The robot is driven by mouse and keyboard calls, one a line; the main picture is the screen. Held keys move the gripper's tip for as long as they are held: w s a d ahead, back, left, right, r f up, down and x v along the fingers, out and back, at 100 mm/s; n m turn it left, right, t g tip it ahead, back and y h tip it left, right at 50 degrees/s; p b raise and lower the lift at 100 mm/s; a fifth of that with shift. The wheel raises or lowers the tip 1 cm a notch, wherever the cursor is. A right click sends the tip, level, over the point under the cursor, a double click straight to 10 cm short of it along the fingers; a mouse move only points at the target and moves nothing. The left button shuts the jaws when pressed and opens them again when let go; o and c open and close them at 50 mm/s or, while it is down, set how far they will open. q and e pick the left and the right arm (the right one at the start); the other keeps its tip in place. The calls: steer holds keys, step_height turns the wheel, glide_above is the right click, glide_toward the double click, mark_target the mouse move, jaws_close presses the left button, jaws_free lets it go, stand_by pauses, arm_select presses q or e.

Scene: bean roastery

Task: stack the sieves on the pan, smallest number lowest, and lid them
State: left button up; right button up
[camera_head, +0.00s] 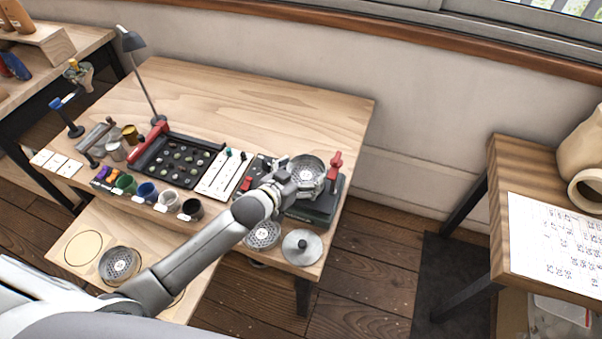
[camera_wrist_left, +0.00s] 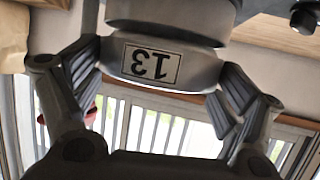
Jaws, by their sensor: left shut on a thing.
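My left gripper (camera_head: 290,188) is shut on a metal sieve (camera_head: 306,168), over the black shaker base (camera_head: 318,207) with red clamps. In the left wrist view the held sieve's label reads 13 upside down (camera_wrist_left: 151,64), between the two fingers. A grey round part (camera_wrist_left: 170,12) shows directly against it there; I cannot tell whether they touch or are seated. A second sieve (camera_head: 262,233) lies on the table's front edge. The lid (camera_head: 301,247) with a dark knob lies to its right. Another sieve (camera_head: 120,264) sits on the lower bench, partly beside my arm. Their numbers are unreadable.
A dark bean tray (camera_head: 178,160), white cards (camera_head: 222,175) and several coloured cups (camera_head: 147,191) stand left of the shaker. A lamp (camera_head: 143,75) stands behind them. The back of the table is clear. A side table (camera_head: 497,190) with a paper chart is at right.

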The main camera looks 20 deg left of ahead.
arm_select(q)
steer(key=shift+r, duration=0.1)
steer(key=shift+f, duration=0.65)
stand_by(0.5)
steer(key=o, duration=0.8)
steer(key=shift+c, duration=0.2)
steer(key=shift+s+a+r+p, duration=0.15)
steer(key=shift+s+r+p, duration=0.25)
steer(key=shift+s+p, duration=0.2)
steer(key=p+v, duration=0.7)
steer(key=v, duration=0.2)
steer(key=shift+s, duration=0.3)
